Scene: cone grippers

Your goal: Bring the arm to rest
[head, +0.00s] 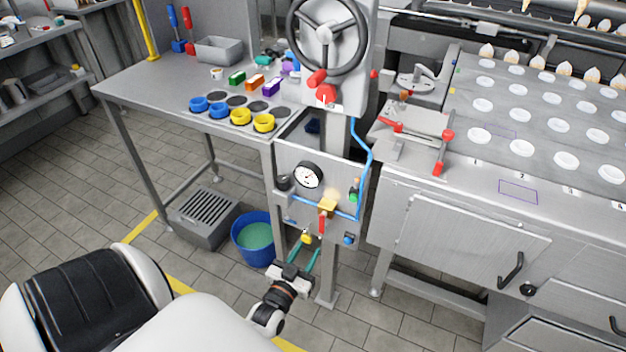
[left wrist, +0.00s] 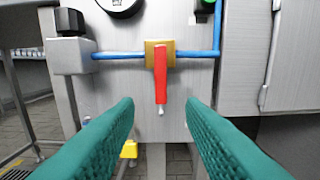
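My left gripper (head: 306,252) has teal fingers and is in front of the lower part of the grey valve panel (head: 290,165). In the left wrist view the two fingers (left wrist: 160,125) are wide apart with nothing held between them. Ahead of them a red lever (left wrist: 161,85) hangs straight down from a brass valve (left wrist: 160,53) on a blue pipe (left wrist: 200,53). The lever also shows in the head view (head: 322,226), above the gripper and apart from it. My right gripper is not in view.
A yellow part (head: 306,237) is close by the left fingers. A blue bucket (head: 253,238) and a grated floor box (head: 203,217) stand left of the gripper. A steel machine with drawers (head: 470,235) stands to the right. Tiled floor in front is open.

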